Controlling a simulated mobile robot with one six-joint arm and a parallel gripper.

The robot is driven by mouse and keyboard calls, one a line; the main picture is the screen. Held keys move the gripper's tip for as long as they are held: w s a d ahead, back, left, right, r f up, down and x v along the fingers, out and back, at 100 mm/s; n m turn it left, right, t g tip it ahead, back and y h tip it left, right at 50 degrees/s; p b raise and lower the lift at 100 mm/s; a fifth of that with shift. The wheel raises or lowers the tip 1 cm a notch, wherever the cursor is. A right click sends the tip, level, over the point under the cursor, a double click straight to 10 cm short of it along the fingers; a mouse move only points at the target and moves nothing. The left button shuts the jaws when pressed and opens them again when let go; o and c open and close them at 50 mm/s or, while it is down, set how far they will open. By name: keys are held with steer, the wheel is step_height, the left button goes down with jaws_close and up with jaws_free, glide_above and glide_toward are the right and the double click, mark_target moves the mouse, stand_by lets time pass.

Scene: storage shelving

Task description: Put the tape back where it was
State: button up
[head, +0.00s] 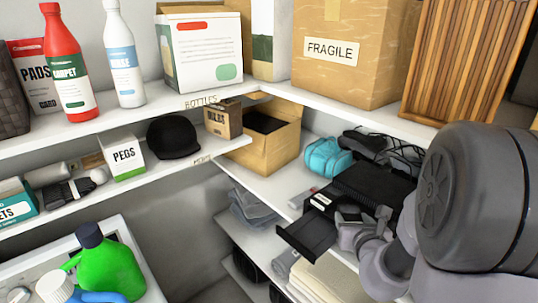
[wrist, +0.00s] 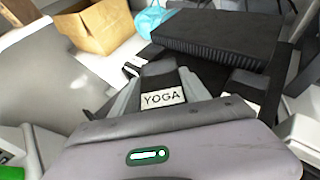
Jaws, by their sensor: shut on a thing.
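My gripper (wrist: 152,82) is shut on a black tape (wrist: 158,68) with a white label reading YOGA. In the head view my gripper (head: 352,218) is at the right shelf, and the held tape is mostly hidden by it. A black open tray or drawer (head: 307,236) juts out over the shelf's front edge, just left of the gripper. A ridged black box (head: 370,188) lies behind the gripper; it also shows in the wrist view (wrist: 213,38). A dark piece with a white label (head: 320,201) sits behind the tray; I cannot read it.
A turquoise bag (head: 327,157), black cables (head: 392,152) and an open cardboard box (head: 268,142) stand further back on the same shelf. A shelf with a FRAGILE carton (head: 352,60) is above. Folded cloth (head: 328,277) lies below. Bare shelf shows left of the tray.

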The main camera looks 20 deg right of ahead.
mark_target(360, 215)
steer(key=w+d, duration=0.1)
steer(key=d, duration=0.1)
steer(key=w+d+b, duration=0.1)
steer(key=w+d, duration=0.1)
steer(key=w+d+f, duration=0.1)
steer(key=d, duration=0.1)
steer(key=shift+w+d+b, duration=0.3)
steer(key=shift+w+b, duration=0.05)
step_height(360, 215, down, 4)
steer(key=shift+r+b, duration=0.2)
steer(key=shift+b, duration=0.4)
steer(key=shift+d, duration=0.1)
steer(key=shift+f, duration=0.1)
steer(key=o, duration=1.6)
